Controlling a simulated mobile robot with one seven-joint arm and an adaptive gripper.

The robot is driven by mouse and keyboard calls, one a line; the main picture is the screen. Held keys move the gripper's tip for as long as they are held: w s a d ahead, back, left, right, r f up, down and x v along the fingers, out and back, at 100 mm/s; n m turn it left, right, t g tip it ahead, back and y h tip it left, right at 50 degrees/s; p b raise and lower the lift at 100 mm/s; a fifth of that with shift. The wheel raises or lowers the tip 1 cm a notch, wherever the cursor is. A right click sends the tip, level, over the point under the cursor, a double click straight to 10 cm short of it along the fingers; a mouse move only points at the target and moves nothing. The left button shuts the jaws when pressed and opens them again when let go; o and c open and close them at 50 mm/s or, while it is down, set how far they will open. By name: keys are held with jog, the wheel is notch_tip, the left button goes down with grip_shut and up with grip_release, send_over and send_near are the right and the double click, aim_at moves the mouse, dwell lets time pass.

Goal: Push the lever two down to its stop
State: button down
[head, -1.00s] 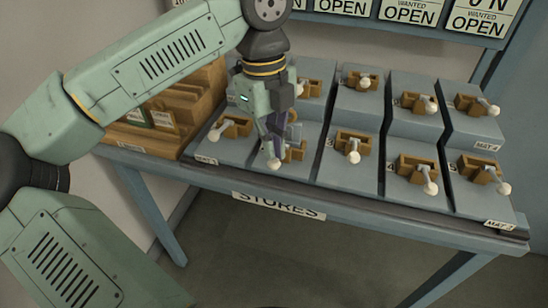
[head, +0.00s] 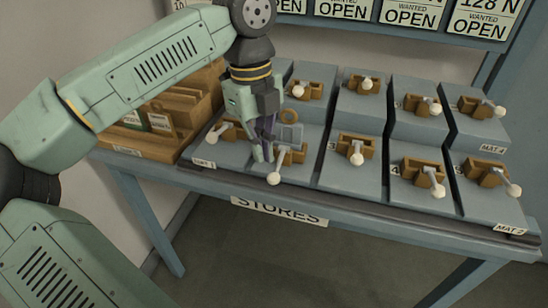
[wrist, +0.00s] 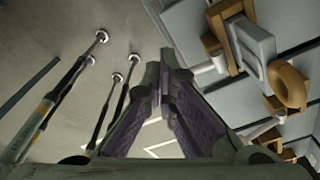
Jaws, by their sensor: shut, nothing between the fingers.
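Lever two (head: 274,178) is a short lever with a white ball end, on the second block of the front row. It slants down toward the table's front edge from its brown wooden bracket (head: 297,155). My gripper (head: 262,158) is shut and empty, pointing down just left of and above the ball. I cannot tell whether it touches the lever. In the wrist view my closed fingers (wrist: 165,80) show beside a wooden bracket with a grey block (wrist: 250,45) and a wooden ring (wrist: 289,84). Whether the lever rests at its stop cannot be seen.
Lever one (head: 212,136) stands close on the left, and lever three (head: 357,158) on the right. Several similar levers fill the stepped blocks behind and to the right. A wooden rack (head: 150,135) stands at the table's left end. The floor in front is clear.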

notch_tip(320, 180, up, 12)
jog(key=shift+w+a, duration=0.35)
jog(key=shift+w, duration=0.1)
